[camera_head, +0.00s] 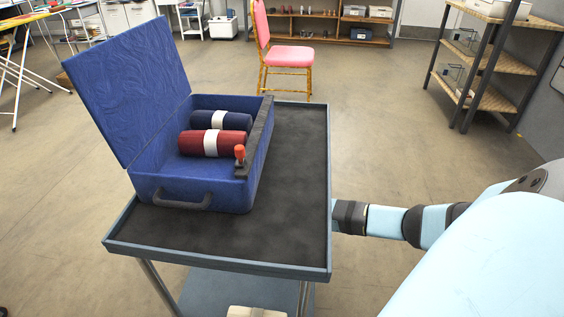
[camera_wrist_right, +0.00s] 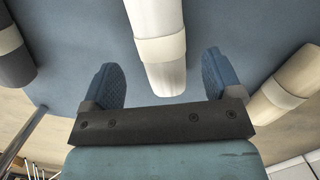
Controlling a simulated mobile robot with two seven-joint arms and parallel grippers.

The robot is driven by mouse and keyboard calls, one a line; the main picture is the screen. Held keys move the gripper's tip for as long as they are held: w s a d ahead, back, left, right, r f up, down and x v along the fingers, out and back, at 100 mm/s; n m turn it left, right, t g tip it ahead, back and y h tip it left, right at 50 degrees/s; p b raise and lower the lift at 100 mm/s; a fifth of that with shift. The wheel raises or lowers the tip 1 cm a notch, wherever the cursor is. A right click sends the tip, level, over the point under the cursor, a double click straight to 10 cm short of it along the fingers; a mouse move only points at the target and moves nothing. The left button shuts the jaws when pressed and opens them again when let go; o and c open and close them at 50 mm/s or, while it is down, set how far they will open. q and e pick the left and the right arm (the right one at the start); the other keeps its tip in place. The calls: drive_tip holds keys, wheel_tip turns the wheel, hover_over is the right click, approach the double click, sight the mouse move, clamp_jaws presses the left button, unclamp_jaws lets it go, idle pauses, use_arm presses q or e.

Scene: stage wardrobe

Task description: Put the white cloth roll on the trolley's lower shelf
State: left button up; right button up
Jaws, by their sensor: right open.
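The white cloth roll (camera_wrist_right: 167,79), with a cream band, lies on the trolley's blue lower shelf (camera_wrist_right: 233,32) in the right wrist view. My right gripper (camera_wrist_right: 166,78) is open, its two blue fingers on either side of the roll's near end, with a gap on each side. In the head view my right arm reaches to the trolley's right edge, and the top tray (camera_head: 292,165) hides the gripper. The lower shelf shows below the tray (camera_head: 285,292). My left gripper is out of view.
A grey roll (camera_wrist_right: 15,65) and a tan roll (camera_wrist_right: 285,92) flank the white one. On the top tray an open blue case (camera_head: 218,192) holds a dark blue roll (camera_head: 237,121) and a red roll (camera_head: 228,144). A pink chair (camera_head: 288,56) stands behind.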

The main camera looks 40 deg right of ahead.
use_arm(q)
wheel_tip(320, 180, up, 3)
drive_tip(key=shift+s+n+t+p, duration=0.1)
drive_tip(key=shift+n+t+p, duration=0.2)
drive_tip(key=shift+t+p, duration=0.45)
use_arm(e)
drive_tip(key=r, duration=0.5)
drive_tip(key=shift+w+a+r, duration=0.2)
drive_tip(key=shift+a+r, duration=0.2)
